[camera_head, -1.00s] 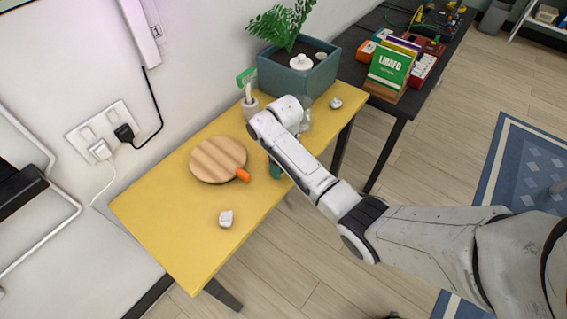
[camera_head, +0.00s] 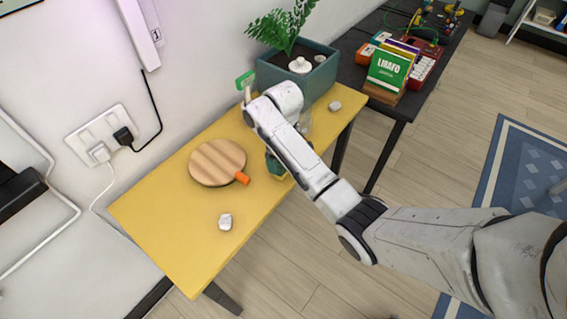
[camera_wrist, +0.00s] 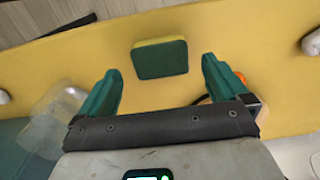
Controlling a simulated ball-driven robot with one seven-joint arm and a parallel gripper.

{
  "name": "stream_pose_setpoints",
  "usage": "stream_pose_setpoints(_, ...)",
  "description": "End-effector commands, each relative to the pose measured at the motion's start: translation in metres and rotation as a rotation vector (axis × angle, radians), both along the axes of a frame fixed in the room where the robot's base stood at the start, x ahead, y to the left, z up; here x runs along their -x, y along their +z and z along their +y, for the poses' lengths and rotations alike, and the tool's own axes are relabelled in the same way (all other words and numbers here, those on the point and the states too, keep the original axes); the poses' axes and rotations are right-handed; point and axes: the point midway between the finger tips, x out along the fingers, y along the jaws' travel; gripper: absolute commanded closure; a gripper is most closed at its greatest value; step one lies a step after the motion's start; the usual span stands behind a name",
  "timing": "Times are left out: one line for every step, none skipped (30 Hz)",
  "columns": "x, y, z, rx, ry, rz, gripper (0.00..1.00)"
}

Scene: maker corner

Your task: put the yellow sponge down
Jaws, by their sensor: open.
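The yellow sponge (camera_wrist: 160,58) has a dark green face turned up and a yellow edge. In the wrist view it lies flat on the yellow table (camera_wrist: 230,30). My gripper (camera_wrist: 160,72) is open, with its green fingers on either side of the near space and the sponge beyond and between their tips, touching neither. In the head view my gripper (camera_head: 278,166) is mostly hidden under my arm, above the front edge of the table (camera_head: 170,230). I cannot make out the sponge clearly there.
A round wooden board (camera_head: 217,162) with an orange object (camera_head: 242,178) lies left of my gripper. White lumps stand at the front (camera_head: 225,222) and back right (camera_head: 335,105). A planter (camera_head: 300,75) fills the far end. A clear container (camera_wrist: 58,115) is beside my left finger.

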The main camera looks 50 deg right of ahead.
Motion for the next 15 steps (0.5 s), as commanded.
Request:
stream_pose_setpoints(-0.001, 0.012, 0.000, 0.001, 0.001, -0.005, 0.00)
stream_pose_setpoints(-0.001, 0.018, 0.000, 0.001, 0.000, -0.003, 0.00)
stream_pose_setpoints(-0.001, 0.025, 0.000, 0.001, 0.000, -0.004, 0.00)
stream_pose_setpoints(-0.001, 0.031, 0.000, 0.001, 0.001, -0.003, 0.00)
stream_pose_setpoints(-0.001, 0.036, 0.000, 0.001, 0.001, -0.003, 0.00)
stream_pose_setpoints(-0.001, 0.043, 0.000, 0.001, 0.001, -0.003, 0.00)
stream_pose_setpoints(-0.001, 0.048, 0.000, 0.001, 0.001, -0.002, 0.00)
stream_pose_setpoints(-0.001, 0.052, 0.000, 0.001, 0.000, -0.002, 0.00)
stream_pose_setpoints(-0.001, 0.057, 0.000, 0.001, 0.000, -0.002, 0.00)
stream_pose_setpoints(0.000, 0.059, 0.000, 0.000, 0.000, -0.001, 0.00)
stream_pose_setpoints(0.000, 0.062, 0.000, 0.000, 0.000, 0.000, 0.00)
stream_pose_setpoints(0.000, 0.064, 0.000, 0.000, 0.000, 0.000, 0.00)
stream_pose_setpoints(0.000, 0.066, 0.000, 0.000, 0.000, 0.000, 0.00)
stream_pose_setpoints(0.000, 0.067, 0.000, 0.000, 0.000, 0.000, 0.00)
stream_pose_setpoints(0.000, 0.068, 0.000, 0.000, 0.000, 0.000, 0.00)
